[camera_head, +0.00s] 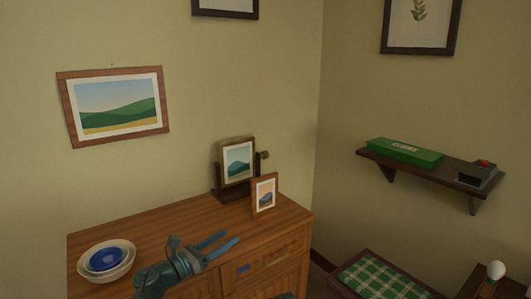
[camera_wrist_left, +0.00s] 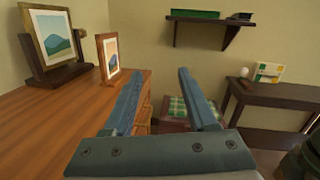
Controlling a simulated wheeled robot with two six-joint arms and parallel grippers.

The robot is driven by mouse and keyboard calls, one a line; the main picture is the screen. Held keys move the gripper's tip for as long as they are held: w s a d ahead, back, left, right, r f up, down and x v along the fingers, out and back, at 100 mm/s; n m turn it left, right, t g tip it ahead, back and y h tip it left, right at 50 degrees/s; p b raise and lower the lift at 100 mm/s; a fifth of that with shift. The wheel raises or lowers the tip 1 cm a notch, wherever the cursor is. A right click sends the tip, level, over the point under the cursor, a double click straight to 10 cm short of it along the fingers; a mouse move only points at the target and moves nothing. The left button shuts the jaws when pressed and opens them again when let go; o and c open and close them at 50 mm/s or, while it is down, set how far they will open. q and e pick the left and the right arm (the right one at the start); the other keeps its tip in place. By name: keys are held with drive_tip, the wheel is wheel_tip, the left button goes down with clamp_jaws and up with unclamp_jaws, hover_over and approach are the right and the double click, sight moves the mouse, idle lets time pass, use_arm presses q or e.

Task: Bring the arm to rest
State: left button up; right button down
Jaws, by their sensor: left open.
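My left gripper (camera_head: 218,244) reaches in over the front of the wooden dresser (camera_head: 150,232) in the head view. Its two blue fingers are parallel and spread apart, with nothing between them. In the left wrist view the open fingers (camera_wrist_left: 158,95) point past the dresser's right edge toward the corner of the room.
Two framed pictures stand on the dresser: one on a dark stand (camera_head: 238,163), a smaller one (camera_head: 264,194) before it. Stacked bowls (camera_head: 122,248) sit at left. A wall shelf (camera_head: 410,165) holds a green box (camera_head: 404,151). A green checked seat (camera_head: 378,279) stands right of the dresser.

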use_arm(q)
drive_tip(key=w+a+r+n+t+y, duration=0.1)
drive_tip(key=w+a+n+t+y, duration=0.2)
drive_tip(key=n, duration=0.4)
drive_tip(key=w+a+r+n+t+y, duration=0.1)
drive_tip(key=w+n+t+y, duration=0.2)
drive_tip(key=n+y, duration=0.3)
wheel_tip(320, 180, down, 10)
drive_tip(key=s+a+r+n+g+y, duration=0.15)
drive_tip(key=n+g+y, duration=0.4)
drive_tip(key=n, duration=1.05)
drive_tip(key=s+d+f+n+g, duration=0.35)
drive_tip(key=s+f, duration=0.25)
drive_tip(key=s, duration=0.2)
drive_tip(key=s+d+f+n+g, duration=0.3)
drive_tip(key=s+d+f+g, duration=0.15)
drive_tip(key=s, duration=0.35)
drive_tip(key=s+d+f+n+g, duration=0.3)
drive_tip(key=s+f+n+g, duration=0.15)
drive_tip(key=s+f, duration=0.3)
wheel_tip(320, 180, up, 17)
drive_tip(key=s+g+p, duration=0.1)
drive_tip(key=s+p, duration=0.1)
drive_tip(key=p, duration=1.4)
drive_tip(key=shift+s+d, duration=0.15)
drive_tip(key=shift+s, duration=0.15)
